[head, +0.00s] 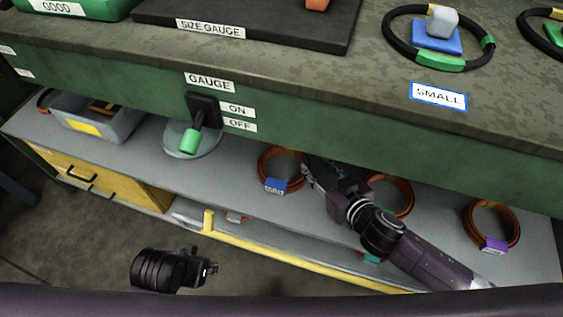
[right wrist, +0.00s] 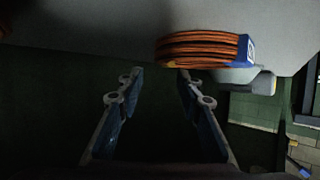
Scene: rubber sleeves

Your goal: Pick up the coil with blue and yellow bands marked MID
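A copper coil with a blue band (head: 262,166) lies on the grey shelf under the bench, left of my right gripper. Its band carries a label too small to read. In the right wrist view the coil (right wrist: 200,46) shows at the top with its blue band, and a small yellow patch low on it. My right gripper (head: 312,178) is beside the coil's right side; in the right wrist view its fingers (right wrist: 160,85) are apart with nothing between them. My left gripper (head: 212,270) is low at left, away from the shelf; its fingers are too small to judge.
Another coil (head: 403,190) lies partly behind my right arm, and one with a purple band (head: 512,228) lies farther right. A plate (head: 214,146) and grey bin (head: 128,126) stand left. The bench edge (head: 330,130) overhangs the shelf; a yellow rail (head: 290,257) runs below.

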